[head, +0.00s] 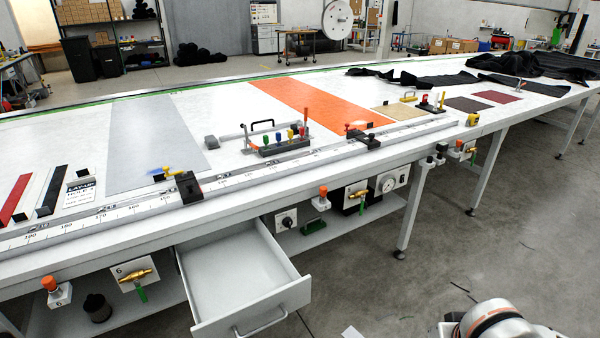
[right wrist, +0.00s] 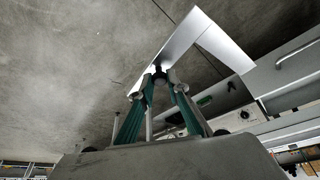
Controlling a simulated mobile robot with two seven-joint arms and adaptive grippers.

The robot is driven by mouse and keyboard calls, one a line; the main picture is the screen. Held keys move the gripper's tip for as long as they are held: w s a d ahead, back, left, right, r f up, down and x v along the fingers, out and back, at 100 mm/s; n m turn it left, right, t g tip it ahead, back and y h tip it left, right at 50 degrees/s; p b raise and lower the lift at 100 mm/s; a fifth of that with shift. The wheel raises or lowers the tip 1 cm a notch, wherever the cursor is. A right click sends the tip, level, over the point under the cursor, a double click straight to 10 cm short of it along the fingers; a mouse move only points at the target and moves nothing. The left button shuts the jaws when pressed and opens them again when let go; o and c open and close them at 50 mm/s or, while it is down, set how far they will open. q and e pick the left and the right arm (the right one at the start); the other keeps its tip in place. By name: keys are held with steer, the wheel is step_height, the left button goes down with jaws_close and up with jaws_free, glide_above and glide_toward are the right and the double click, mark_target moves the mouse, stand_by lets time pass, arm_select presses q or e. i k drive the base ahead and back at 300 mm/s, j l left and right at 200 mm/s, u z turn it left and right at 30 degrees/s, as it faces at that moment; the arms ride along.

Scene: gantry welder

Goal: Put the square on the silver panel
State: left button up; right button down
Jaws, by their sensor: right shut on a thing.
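The square is a flat, pale metal L-shape (right wrist: 182,42) in the right wrist view. My right gripper (right wrist: 160,76) is shut on one leg of it; the other leg points off to the right, above the floor. The silver panel (head: 152,140) is a flat grey sheet lying across the left part of the long white table in the head view. Its surface is bare, apart from a yellow-handled clamp near its front edge. My right gripper is outside the head view, with only part of my right arm at the bottom right. My left gripper is in neither view.
An open, empty drawer (head: 240,280) juts out below the table. A ruled rail (head: 240,179) with clamps runs along the front edge. A tool rack (head: 275,143) and an orange panel (head: 322,112) lie right of the silver panel.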

mark_target(155, 156)
steer(key=k+j+u, duration=0.15)
steer(key=u, duration=1.15)
